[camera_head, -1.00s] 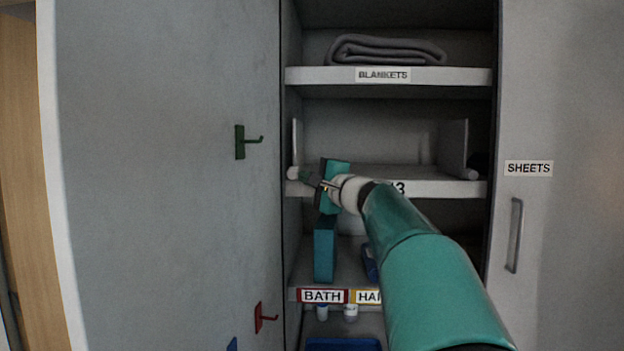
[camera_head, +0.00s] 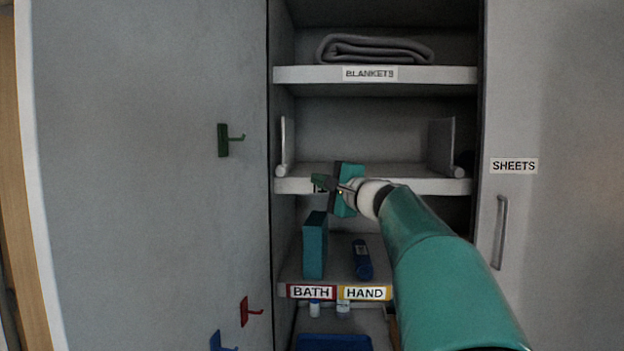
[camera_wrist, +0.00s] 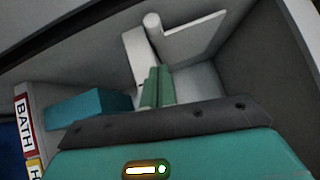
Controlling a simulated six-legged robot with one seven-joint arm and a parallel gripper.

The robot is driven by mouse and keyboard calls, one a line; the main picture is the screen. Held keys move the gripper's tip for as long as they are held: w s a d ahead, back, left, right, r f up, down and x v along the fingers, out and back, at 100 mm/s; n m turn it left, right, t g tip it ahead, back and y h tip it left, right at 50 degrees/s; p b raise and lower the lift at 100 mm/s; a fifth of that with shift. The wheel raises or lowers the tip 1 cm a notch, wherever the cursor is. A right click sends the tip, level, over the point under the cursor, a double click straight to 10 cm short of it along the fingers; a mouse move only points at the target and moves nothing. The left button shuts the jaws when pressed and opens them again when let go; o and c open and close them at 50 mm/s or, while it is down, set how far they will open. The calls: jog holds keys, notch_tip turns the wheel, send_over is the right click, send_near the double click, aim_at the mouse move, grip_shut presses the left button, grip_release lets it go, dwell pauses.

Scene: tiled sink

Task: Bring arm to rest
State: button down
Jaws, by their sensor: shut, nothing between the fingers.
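My gripper (camera_head: 322,182) is in front of the open cabinet, at the height of the middle shelf's front edge in the head view. Its green fingers point left and are together, with nothing between them. In the wrist view the gripper's fingers (camera_wrist: 158,88) stand side by side, shut and empty. My teal arm reaches in from the lower right and hides part of the shelves behind it.
The middle shelf (camera_head: 400,172) has an upright divider at each end. A folded grey blanket (camera_head: 375,48) lies on the top shelf. A teal box (camera_head: 315,245) and a blue item (camera_head: 362,260) stand on the shelf labelled BATH and HAND. Hooks (camera_head: 224,140) stick out from the left panel.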

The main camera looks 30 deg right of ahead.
jog(key=s, duration=0.7)
jog(key=shift+s+d+f, duration=0.15)
jog(key=shift+d+f, duration=0.2)
jog(key=shift+f, duration=0.1)
